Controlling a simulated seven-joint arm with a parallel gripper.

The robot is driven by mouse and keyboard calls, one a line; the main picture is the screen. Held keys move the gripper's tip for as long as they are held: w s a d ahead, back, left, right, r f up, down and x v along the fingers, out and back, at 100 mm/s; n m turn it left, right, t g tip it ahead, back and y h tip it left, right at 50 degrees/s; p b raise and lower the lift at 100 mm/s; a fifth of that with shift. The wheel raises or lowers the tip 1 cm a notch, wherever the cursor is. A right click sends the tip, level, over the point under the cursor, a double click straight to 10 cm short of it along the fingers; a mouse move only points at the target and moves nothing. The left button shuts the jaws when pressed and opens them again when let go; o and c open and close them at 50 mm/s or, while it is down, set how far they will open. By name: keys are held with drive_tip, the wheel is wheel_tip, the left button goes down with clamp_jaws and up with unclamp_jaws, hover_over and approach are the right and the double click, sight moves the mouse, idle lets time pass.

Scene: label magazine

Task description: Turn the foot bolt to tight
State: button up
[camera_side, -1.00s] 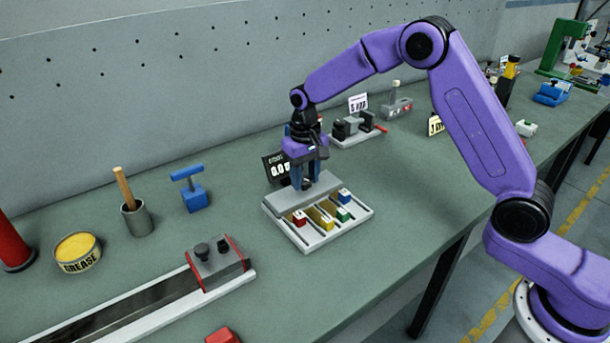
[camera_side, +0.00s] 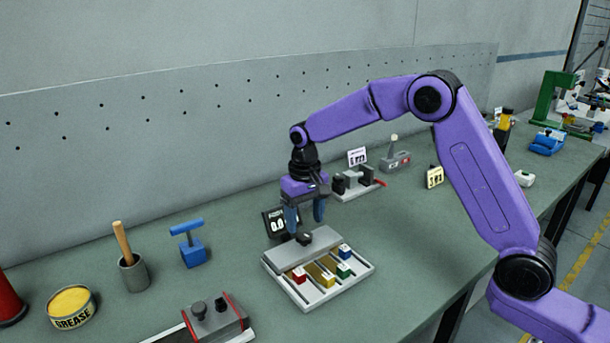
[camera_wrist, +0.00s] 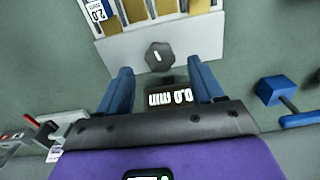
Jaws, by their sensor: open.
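The label magazine (camera_side: 355,283) is a pale tray with slots on the bench, with red, yellow, green and blue blocks in it. A black knob (camera_side: 304,239), which I take to be the foot bolt, stands on the grey plate (camera_side: 322,240) at its back. The knob (camera_wrist: 158,56) also shows in the wrist view, with a short white mark on top. My gripper (camera_side: 305,222) is open and empty above the knob. In the wrist view its blue fingers (camera_wrist: 161,78) are apart, with the knob ahead of the gap and not touched.
A small black display (camera_side: 276,222) behind the magazine reads 0.0 mm in the wrist view (camera_wrist: 170,98). A blue T-handled block (camera_side: 193,247), a pot with a stick (camera_side: 132,272) and a grease tin (camera_side: 71,306) stand to the left. The bench right of the magazine is clear.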

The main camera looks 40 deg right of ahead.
sight(305, 238)
wheel_tip(305, 238, up, 13)
idle(0.3)
drive_tip(key=shift+r, duration=0.1)
drive_tip(key=s+a+f+n, duration=0.2)
drive_tip(key=s+n, duration=0.4)
drive_tip(key=s, duration=1.1)
drive_tip(key=s+d+f+n, duration=0.3)
drive_tip(key=s+d, duration=0.2)
drive_tip(key=s, duration=0.5)
drive_tip(key=s+d+f+n, duration=0.3)
drive_tip(key=s+d+n, duration=0.1)
drive_tip(key=s, duration=0.7)
drive_tip(key=shift+s+d+f, duration=0.25)
drive_tip(key=shift+d+f, duration=0.1)
